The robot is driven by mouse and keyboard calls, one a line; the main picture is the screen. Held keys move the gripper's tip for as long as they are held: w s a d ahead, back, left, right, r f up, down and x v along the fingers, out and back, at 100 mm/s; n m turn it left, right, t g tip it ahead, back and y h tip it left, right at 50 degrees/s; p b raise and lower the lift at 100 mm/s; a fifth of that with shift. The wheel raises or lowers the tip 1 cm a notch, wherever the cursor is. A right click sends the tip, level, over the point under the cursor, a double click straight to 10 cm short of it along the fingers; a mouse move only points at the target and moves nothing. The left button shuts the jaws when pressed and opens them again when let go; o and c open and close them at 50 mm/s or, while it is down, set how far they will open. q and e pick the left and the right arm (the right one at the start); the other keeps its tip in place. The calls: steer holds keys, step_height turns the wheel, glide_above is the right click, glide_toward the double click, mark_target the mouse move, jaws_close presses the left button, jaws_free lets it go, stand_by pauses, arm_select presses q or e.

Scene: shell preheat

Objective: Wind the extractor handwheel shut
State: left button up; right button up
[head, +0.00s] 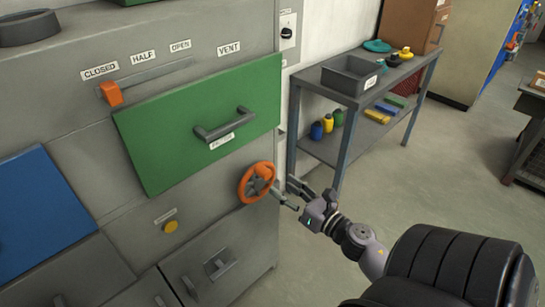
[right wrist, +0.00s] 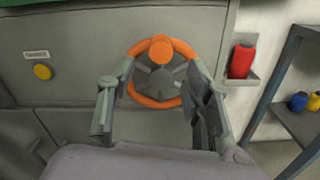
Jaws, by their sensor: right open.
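The extractor handwheel (head: 257,182) is an orange ring with a grey hub on the front of the grey cabinet, right of the yellow button. In the right wrist view the handwheel (right wrist: 161,72) sits ahead, with an orange knob at its top. My right gripper (head: 290,194) is in front of the wheel, at its right in the head view. In the right wrist view the right gripper (right wrist: 158,88) is open, its fingers on either side of the wheel. I cannot tell whether they touch the rim. My left gripper is not in view.
A green door (head: 200,120) with a grey handle is above the wheel. An orange slider (head: 111,93) stands at the CLOSED label. A yellow button (head: 170,226) is lower left. A shelf table (head: 357,98) with a grey bin (head: 351,74) stands at right. A red object (right wrist: 242,61) sits in a side holder.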

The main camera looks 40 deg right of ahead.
steer(key=s, duration=0.4)
stand_by(0.5)
